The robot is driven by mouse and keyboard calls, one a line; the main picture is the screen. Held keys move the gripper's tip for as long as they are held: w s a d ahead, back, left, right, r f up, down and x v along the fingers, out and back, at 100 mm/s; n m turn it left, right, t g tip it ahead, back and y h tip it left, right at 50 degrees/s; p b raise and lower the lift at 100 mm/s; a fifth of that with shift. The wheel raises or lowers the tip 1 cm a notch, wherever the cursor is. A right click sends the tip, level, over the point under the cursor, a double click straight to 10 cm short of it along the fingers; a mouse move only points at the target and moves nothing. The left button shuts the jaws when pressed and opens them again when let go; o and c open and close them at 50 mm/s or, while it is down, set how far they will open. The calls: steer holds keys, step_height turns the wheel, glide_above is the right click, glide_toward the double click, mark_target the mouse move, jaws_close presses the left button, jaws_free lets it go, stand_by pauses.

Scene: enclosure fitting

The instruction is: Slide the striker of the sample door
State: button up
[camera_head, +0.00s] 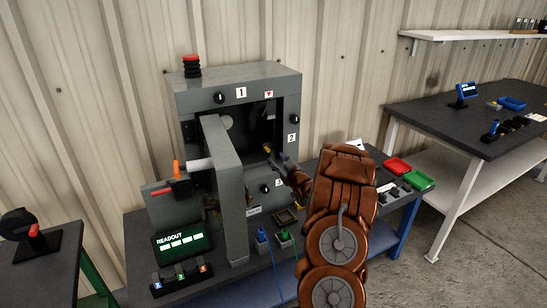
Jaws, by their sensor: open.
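The sample door (229,190) is a thick grey slab swung open toward the front of the grey enclosure (235,82). The dark cavity shows to the right of the door. A small yellowish part (267,148), possibly the striker, sits at the right side of the opening. My gripper (274,160) is open at the cavity's right edge, close to that part. I cannot tell whether they touch. My brown arm comes in from the lower right and hides part of the bench behind it.
The readout box (182,243) and a panel of numbered switches (181,277) stand at the bench's front left. Blue (262,240) and green (284,237) plugs with cables stand in front of the enclosure. Red (397,165) and green (419,180) trays lie to the right.

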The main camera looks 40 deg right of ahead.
steer(key=shift+v, duration=2.3)
